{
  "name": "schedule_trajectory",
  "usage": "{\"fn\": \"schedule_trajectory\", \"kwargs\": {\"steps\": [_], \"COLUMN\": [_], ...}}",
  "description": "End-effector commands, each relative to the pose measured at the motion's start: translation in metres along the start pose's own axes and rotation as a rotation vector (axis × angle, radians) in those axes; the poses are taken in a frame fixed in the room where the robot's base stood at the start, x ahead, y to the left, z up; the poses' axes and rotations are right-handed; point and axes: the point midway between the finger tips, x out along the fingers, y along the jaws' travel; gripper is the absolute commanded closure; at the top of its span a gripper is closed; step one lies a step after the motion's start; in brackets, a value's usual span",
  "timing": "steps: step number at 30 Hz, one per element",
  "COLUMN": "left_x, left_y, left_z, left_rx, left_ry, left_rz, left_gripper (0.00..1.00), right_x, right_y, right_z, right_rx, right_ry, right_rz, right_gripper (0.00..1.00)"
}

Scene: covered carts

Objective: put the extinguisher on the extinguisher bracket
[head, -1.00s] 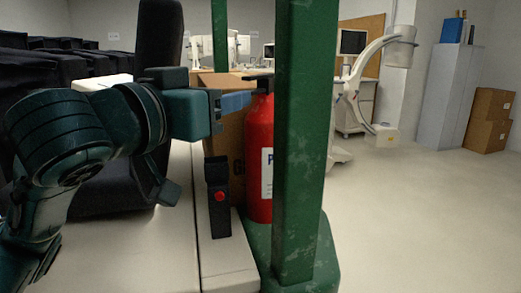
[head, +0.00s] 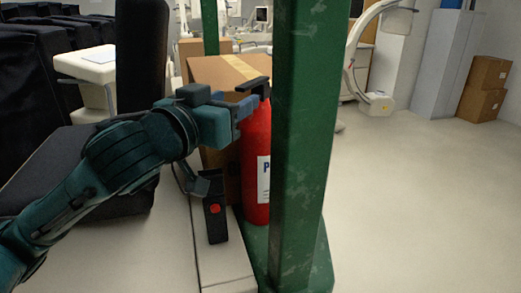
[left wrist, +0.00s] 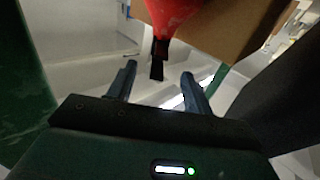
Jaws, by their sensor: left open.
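The red extinguisher (head: 258,150) stands upright beside the green post, with a white label on its body and a black handle (head: 253,85) on top. The post hides its right side. My left gripper (head: 243,108) is open at the extinguisher's top, coming from the left. In the left wrist view, the extinguisher's red body (left wrist: 172,14) is at the top edge, and its black part hangs toward the gap between my open fingers (left wrist: 159,76). I cannot see the fingers closed on it. I cannot make out the extinguisher bracket for certain. My right gripper is not in view.
A green post (head: 306,140) rises close on the right. A cardboard box (head: 225,72) is behind the extinguisher. A black holder with a red button (head: 215,210) is on the pale surface at the front. Black covered carts (head: 50,60) fill the back left. Floor at right is clear.

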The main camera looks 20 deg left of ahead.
Motion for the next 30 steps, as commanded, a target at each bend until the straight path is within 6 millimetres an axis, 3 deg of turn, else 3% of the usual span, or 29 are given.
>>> {"fn": "schedule_trajectory", "kwargs": {"steps": [2,13,21,30], "left_x": [0.002,0.037,0.075,0.08], "left_y": [0.001,0.001,0.002,0.002], "left_z": [-0.005,0.003,0.007,0.009], "left_rx": [0.003,0.004,0.003,0.004], "left_ry": [-0.007,-0.003,-0.001,0.0], "left_rz": [0.004,0.003,0.003,0.003], "left_gripper": [0.49,0.49,0.49,0.49], "right_x": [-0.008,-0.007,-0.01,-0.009], "right_y": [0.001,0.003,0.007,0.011], "right_z": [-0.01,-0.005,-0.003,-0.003], "right_rx": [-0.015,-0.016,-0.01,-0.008], "right_ry": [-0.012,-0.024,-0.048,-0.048], "right_rz": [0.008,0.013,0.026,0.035], "right_gripper": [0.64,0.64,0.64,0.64]}}
